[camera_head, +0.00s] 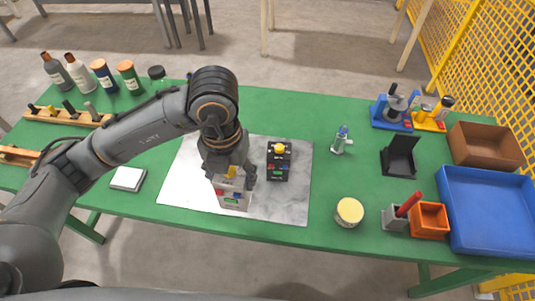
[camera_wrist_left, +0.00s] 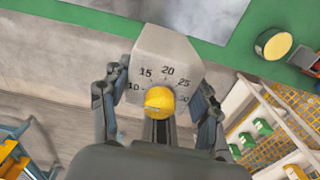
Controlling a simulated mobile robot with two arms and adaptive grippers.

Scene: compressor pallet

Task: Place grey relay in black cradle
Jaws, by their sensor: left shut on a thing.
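The grey relay (camera_head: 231,198) has a yellow dial and red and blue parts on its front, and appears in the head view over the front part of the pale metal mat. My left gripper (camera_head: 232,176) is shut on it from above. In the left wrist view the grey relay (camera_wrist_left: 165,60) sits between the two fingers of my left gripper (camera_wrist_left: 157,92), its numbered face and yellow dial towards the camera. I cannot tell whether it touches the mat. The black cradle (camera_head: 400,157) stands empty on the right of the green table. My right gripper is not in view.
A black relay (camera_head: 279,160) stands on the mat (camera_head: 289,205) just right of the gripper. A small metal-and-green part (camera_head: 341,140) and a cream-topped round tin (camera_head: 349,212) stand between mat and cradle. A brown bin (camera_head: 486,146), blue tray (camera_head: 485,210) and orange bin (camera_head: 430,221) surround the cradle's right side.

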